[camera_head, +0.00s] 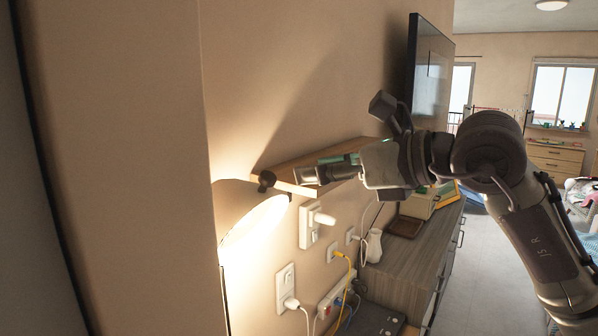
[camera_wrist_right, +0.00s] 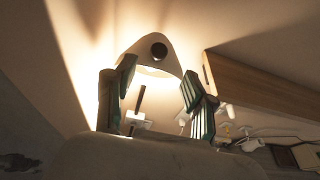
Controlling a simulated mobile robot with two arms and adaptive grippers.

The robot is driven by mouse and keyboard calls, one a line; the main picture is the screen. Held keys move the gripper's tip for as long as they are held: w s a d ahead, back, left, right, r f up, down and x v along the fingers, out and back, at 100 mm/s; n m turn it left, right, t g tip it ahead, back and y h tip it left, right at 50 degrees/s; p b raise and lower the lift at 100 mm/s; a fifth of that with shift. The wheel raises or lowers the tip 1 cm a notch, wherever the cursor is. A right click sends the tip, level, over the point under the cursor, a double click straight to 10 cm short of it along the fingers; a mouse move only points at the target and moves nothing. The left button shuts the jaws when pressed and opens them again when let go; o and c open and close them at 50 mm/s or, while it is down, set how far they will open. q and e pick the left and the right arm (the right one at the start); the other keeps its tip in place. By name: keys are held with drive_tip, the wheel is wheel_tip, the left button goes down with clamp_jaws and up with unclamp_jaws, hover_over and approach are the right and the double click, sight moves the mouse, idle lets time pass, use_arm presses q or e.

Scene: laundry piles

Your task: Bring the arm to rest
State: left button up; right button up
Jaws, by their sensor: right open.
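My right gripper (camera_head: 325,170) reaches in from the right, beside the wall in the head view. Its two fingers with greenish pads stand apart in the right wrist view (camera_wrist_right: 158,92), with nothing held between them. A lit wall lamp (camera_head: 238,208) with a pale cone shade is just left of the fingertips. In the right wrist view its shade (camera_wrist_right: 150,52) lies beyond the fingers, between them. I cannot tell whether the gripper touches the lamp's arm. My left gripper is not in view.
A wooden wall shelf (camera_head: 300,152) is right behind the gripper. Below are a switch plate (camera_head: 309,226), sockets with cables, and a wooden cabinet (camera_head: 420,250) holding a white jug (camera_head: 374,246). A television (camera_head: 430,70) hangs further back. Floor (camera_head: 478,270) right of the cabinet is clear.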

drive_tip(key=shift+s+d+r, duration=0.1)
drive_tip(key=shift+s+d, duration=0.05)
